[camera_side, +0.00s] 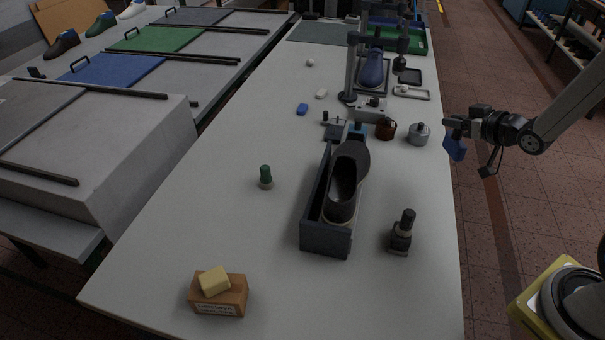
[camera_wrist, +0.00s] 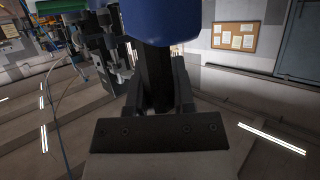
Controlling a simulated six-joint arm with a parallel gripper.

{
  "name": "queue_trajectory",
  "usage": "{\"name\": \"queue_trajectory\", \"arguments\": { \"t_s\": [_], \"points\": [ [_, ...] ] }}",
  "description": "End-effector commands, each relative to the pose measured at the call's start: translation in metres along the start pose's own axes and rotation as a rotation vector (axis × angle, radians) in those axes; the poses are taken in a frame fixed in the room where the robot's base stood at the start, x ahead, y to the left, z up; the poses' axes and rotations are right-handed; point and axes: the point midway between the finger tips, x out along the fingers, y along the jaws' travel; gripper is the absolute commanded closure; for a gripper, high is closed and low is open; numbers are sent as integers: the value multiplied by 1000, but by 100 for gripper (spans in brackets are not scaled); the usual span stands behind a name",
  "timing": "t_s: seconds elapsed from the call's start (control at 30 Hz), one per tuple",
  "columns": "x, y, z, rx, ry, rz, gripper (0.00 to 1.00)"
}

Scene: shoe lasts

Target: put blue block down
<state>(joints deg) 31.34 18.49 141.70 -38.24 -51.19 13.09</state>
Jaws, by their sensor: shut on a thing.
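A blue block (camera_side: 455,148) hangs tilted from my gripper (camera_side: 455,127) in the side view, at the right edge of the white table. My gripper is shut on the block. In the wrist view the blue block (camera_wrist: 165,22) shows large at the top, held at the end of my gripper (camera_wrist: 158,50), with part of it cut off by the frame. A smaller blue piece (camera_side: 302,109) lies on the table, left of the middle.
A dark box with a black shoe (camera_side: 344,185) stands mid-table. A grey metal pot (camera_side: 419,134) and brown jar (camera_side: 386,130) stand nearest my gripper. A dark bottle (camera_side: 402,233), green-topped bottle (camera_side: 265,177) and wooden box (camera_side: 218,295) stand further forward. The table's left front is mostly clear.

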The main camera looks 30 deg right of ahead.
Motion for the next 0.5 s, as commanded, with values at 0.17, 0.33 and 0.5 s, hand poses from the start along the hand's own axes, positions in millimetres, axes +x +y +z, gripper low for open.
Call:
{"name": "queue_trajectory", "arguments": {
  "t_s": [0.17,0.33,0.5],
  "points": [
    [2,0,0,-1,1,0,100],
    [11,3,0,0,0,-1,100],
    [32,8,2,0,0,-2,100]
  ]
}}
